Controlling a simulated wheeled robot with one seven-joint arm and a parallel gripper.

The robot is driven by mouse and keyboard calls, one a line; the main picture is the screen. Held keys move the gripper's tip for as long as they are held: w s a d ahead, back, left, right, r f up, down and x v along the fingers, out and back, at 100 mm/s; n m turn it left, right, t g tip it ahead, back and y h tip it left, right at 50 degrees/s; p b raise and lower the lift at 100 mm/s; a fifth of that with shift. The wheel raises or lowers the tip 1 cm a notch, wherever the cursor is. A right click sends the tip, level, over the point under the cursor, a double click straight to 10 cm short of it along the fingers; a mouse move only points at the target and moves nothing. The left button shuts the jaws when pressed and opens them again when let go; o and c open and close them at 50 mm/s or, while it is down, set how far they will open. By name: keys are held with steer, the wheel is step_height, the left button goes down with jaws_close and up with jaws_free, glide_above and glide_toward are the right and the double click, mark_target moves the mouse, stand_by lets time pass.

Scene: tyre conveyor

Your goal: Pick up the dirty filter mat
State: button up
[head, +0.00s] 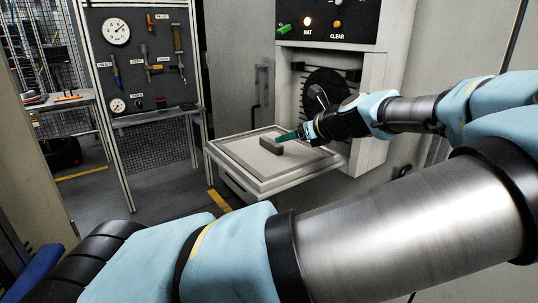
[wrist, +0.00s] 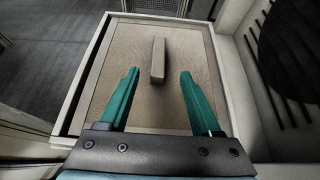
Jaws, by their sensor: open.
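The dirty filter mat (head: 290,157) is a flat grey-brown square lying in a pale tray (head: 262,190) that sticks out from the machine. A raised dark grey bar (head: 271,146) stands on the mat like a handle. In the wrist view the mat (wrist: 120,63) fills the tray and the bar (wrist: 158,60) lies beyond the fingertips, between their lines. My gripper (head: 285,137) is over the mat close to the bar. In the wrist view my gripper (wrist: 159,72) has its two green fingers apart with nothing between them. Whether a finger touches the bar in the head view I cannot tell.
The machine's control panel (head: 330,20) has a lit lamp over "MAT" and another marked "CLEAR". A dark round fan opening (head: 325,88) sits behind my wrist. A tool board (head: 145,55) with gauges stands at the left. The floor left of the tray is clear.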

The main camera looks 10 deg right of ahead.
mark_target(273, 142)
steer(key=p+x, duration=0.2)
steer(key=x, duration=0.7)
steer(key=shift+a, duration=0.1)
steer(key=shift+s, duration=0.1)
jaws_close()
stand_by(0.4)
